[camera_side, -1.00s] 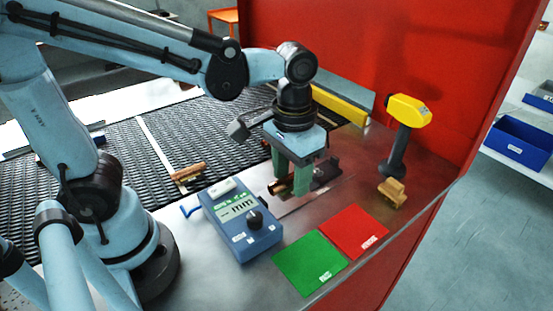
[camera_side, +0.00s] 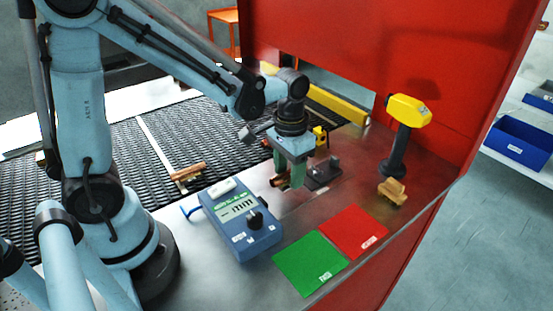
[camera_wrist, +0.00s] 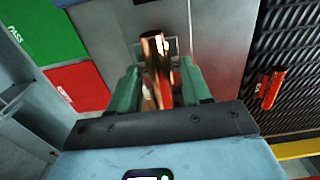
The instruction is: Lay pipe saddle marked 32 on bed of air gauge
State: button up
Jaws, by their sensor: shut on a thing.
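My gripper (camera_side: 288,182) has green fingers shut on a copper-coloured pipe saddle (camera_side: 280,181), which it holds over the metal bench. In the wrist view the saddle (camera_wrist: 157,62) sits upright in the picture between the two fingers; no mark 32 can be read on it. A blue gauge box (camera_side: 240,220) with a "mm" display and a black knob stands left of the gripper. A dark fixture (camera_side: 322,175), apparently the gauge bed, stands just right of the gripper, apart from the saddle; a small yellow part shows behind it.
Another copper piece (camera_side: 187,172) lies on the mesh belt (camera_side: 100,150). A brown piece (camera_side: 392,192) lies by the yellow-headed stand (camera_side: 408,110). A green PASS mat (camera_side: 310,263) and a red mat (camera_side: 353,232) lie clear at the front. A red wall (camera_side: 340,40) rises behind.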

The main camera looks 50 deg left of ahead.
aim_at(289, 183)
jog(key=shift+f, duration=2)
jog(key=shift+f, duration=0.15)
jog(key=o, duration=1.2)
